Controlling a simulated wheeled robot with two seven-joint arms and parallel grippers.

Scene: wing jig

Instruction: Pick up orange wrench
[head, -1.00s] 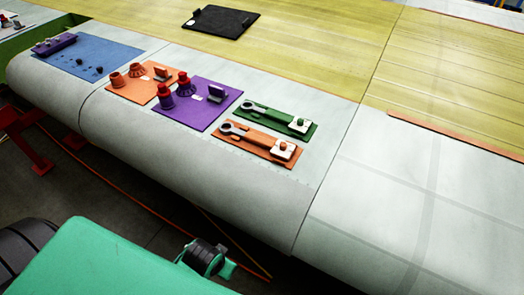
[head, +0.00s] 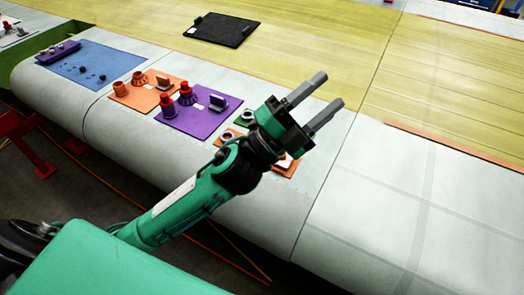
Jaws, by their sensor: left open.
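My left gripper (head: 314,100) is raised in front of the wing, its two grey fingers apart and empty, pointing up and to the right. Its wrist and arm cover most of the orange board (head: 284,167) and the green board (head: 232,133). The orange wrench lies on or by these boards; only a ring end (head: 226,137) of a wrench shows at the left of my wrist, and I cannot tell its holder's state. A white block (head: 285,161) shows partly behind the gripper. My right gripper is not in view.
On the wing's pale edge are a purple board (head: 202,124) with red-topped parts, an orange board (head: 135,98) with orange parts, and a blue mat (head: 88,65). A black tray (head: 222,29) lies on the yellow surface. The pale panel at right is clear.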

